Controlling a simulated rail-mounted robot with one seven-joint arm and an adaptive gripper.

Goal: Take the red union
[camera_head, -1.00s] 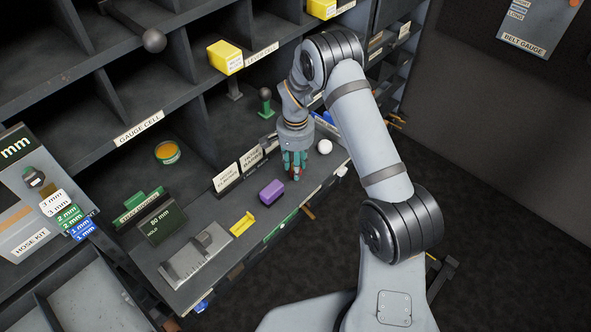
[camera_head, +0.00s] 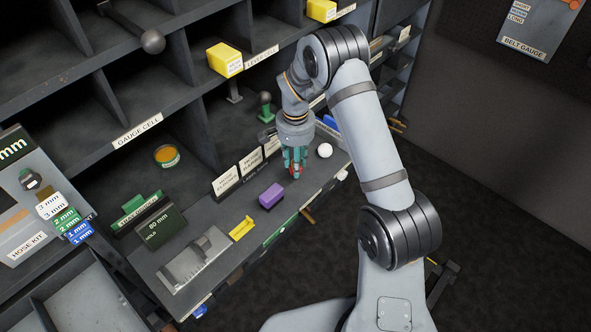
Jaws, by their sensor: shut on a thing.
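The red union (camera_head: 297,171) is a small red piece, mostly hidden between the teal fingers of my gripper (camera_head: 294,164). My gripper points down over the front part of the shelf ledge and is shut on the union. I cannot tell whether the union touches the ledge below it.
A purple block (camera_head: 271,196) and a yellow piece (camera_head: 241,228) lie left of my gripper; a white ball (camera_head: 324,150) is close on its right. Labelled cards (camera_head: 225,181) stand behind on the left. A green-based post with a dark ball (camera_head: 265,104) stands further back.

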